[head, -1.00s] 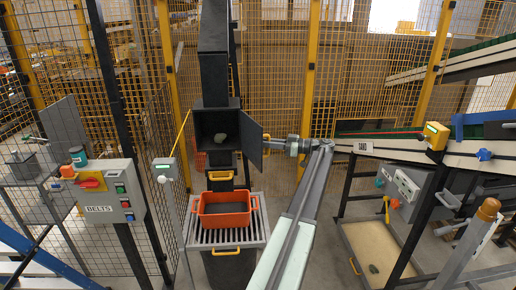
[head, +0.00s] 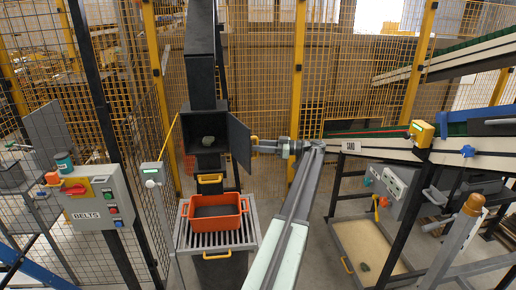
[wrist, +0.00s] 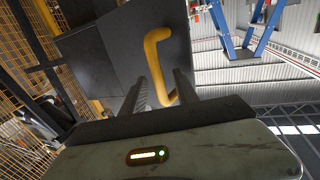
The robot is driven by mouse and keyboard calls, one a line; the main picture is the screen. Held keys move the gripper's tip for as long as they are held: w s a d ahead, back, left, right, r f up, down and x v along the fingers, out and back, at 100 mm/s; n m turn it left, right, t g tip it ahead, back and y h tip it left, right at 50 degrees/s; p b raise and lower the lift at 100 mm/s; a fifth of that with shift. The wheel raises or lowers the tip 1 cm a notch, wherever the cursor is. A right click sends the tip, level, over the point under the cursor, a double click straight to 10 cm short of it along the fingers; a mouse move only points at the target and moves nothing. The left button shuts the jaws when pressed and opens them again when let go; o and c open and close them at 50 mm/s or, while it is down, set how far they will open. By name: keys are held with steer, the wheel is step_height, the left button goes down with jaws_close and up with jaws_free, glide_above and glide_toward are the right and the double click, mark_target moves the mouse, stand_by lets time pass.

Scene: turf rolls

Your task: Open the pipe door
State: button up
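The pipe door (head: 239,143) is a dark hinged panel on the black upright pipe (head: 204,75). It stands swung out to the right, and the pipe's opening shows a grey-green lump (head: 208,140) inside. The door's yellow handle (head: 254,146) is on its right-hand face; in the wrist view the bent handle (wrist: 157,50) shows large against the dark panel (wrist: 110,55). My gripper (head: 262,146) is at the handle. In the wrist view my gripper's two fingers (wrist: 160,88) are apart, with the handle's lower end appearing between them; I cannot tell whether they touch it.
An orange crate (head: 245,222) stands on a roller stand (head: 187,240) below the pipe. A control box (head: 95,196) marked BELTS is at left, with a slim post box (head: 153,174) beside it. A conveyor (head: 390,145) and a shallow tray (head: 345,267) lie right. Mesh fencing surrounds the area.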

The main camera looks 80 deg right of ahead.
steer(key=s, duration=0.7)
steer(key=shift+d, duration=0.35)
